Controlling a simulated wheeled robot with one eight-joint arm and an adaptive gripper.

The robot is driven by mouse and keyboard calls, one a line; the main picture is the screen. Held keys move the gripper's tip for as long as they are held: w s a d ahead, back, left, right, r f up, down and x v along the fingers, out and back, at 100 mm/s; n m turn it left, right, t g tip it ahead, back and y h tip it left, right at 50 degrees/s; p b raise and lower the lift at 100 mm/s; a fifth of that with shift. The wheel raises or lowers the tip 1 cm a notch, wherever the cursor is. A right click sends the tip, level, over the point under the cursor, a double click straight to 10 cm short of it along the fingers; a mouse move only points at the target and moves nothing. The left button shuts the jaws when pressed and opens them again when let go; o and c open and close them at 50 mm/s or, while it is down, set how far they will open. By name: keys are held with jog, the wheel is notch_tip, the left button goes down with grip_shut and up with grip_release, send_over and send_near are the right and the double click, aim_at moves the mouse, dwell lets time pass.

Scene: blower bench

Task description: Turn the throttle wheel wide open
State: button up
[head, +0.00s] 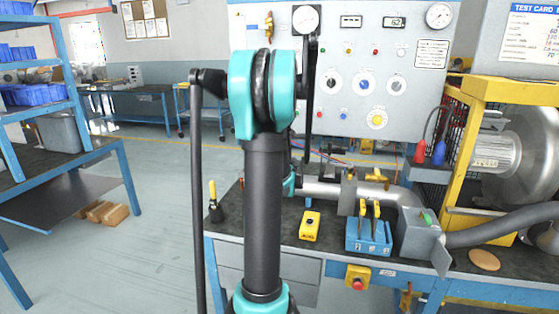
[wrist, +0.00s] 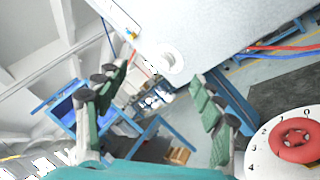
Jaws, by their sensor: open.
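The throttle wheel (wrist: 296,143) is a red round knob on a white dial plate (wrist: 262,147) with numerals around its edge. It sits at the lower right edge of the wrist view, partly cut off. I cannot tell which numeral it is set to. My gripper (wrist: 158,76) is open and empty, its two green-padded fingers wide apart. The wheel lies outside the fingers, to the right of the right one, and is not touched. In the head view I cannot make out the wheel or the gripper; my arm covers the middle of the bench.
A grey instrument panel (head: 345,100) with gauges and knobs stands behind the bench. The bench (head: 285,238) carries a yellow button box (head: 310,226), a blue tool holder (head: 369,240), a metal pipe (head: 322,188) and a grey duct box (head: 417,240). A yellow-framed blower (head: 500,155) stands right.

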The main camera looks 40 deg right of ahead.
jog(key=s+a+f+m+g+y, duration=0.1)
jog(key=s+a+f+m+g, duration=0.65)
jog(key=s+a+f, duration=0.5)
jog(key=s+a+f+m+g, duration=0.7)
jog(key=s+a+f+m, duration=0.2)
jog(key=a+f, duration=0.55)
jog(key=w+d+r+n+h, duration=0.2)
jog(key=d+n, duration=0.1)
jog(key=d, duration=0.1)
jog(key=w+d+r+n+h, duration=0.2)
jog(key=w+d+n+h, duration=0.1)
jog(key=d+n, duration=0.1)
jog(key=w+d+r+n+h, duration=0.2)
jog(key=w+d+r+n, duration=0.1)
jog(key=d, duration=0.2)
jog(key=shift+w+d+g+h, duration=0.1)
jog(key=shift+g+h, duration=0.25)
jog(key=shift+h, duration=0.05)
jog(key=w+d+r+n+t+h, duration=0.1)
jog(key=w+d+r+n+h, duration=0.45)
jog(key=n, duration=0.25)
jog(key=shift+m+y, duration=0.25)
jog(key=shift+y, duration=0.1)
jog(key=x, duration=1.6)
jog(key=shift+w+f, duration=0.15)
jog(key=shift+w, duration=0.2)
